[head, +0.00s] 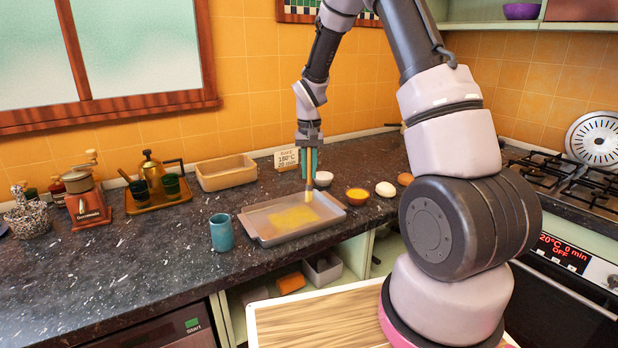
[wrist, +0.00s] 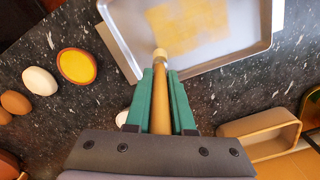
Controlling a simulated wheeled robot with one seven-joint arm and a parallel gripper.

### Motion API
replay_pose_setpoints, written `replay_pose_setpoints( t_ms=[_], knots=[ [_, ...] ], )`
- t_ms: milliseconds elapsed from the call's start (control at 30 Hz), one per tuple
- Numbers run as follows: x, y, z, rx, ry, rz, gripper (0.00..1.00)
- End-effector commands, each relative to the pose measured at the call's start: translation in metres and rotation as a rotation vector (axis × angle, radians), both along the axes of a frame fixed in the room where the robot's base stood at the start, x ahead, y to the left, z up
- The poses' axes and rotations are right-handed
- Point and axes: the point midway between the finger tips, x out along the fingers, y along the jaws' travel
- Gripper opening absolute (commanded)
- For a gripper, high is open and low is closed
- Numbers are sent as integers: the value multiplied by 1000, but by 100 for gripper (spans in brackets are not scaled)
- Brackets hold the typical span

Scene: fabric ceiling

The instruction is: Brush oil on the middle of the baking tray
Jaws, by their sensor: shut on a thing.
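The grey metal baking tray (head: 268,233) lies on the dark speckled counter, with a yellow oil patch (head: 294,217) around its middle. The tray (wrist: 228,62) and the patch (wrist: 188,24) also show in the wrist view. My gripper (head: 309,165) points down above the tray's right back side, its green fingers (wrist: 160,98) shut on the wooden handle of a brush (wrist: 161,112). The brush's pale head (head: 308,195) is low at the tray's right side; I cannot tell whether it touches the surface. A small orange-yellow bowl (head: 357,196), apparently of oil, stands right of the tray.
A blue mug (head: 221,232) stands close to the tray's left. Eggs (head: 385,189) lie to the right. The counter's front left is clear.

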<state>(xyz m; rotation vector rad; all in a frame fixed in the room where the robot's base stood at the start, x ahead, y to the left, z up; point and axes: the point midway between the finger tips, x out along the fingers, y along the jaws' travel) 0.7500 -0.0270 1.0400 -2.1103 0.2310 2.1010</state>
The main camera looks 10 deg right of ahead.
Motion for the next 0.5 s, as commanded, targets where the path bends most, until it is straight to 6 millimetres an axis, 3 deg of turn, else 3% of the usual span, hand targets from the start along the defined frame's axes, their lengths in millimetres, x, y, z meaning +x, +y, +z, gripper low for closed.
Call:
replay_pose_setpoints(
  t_ms=[500],
  knots=[
    [-6, 1, 46, -1, 2, -5, 0]
  ],
)
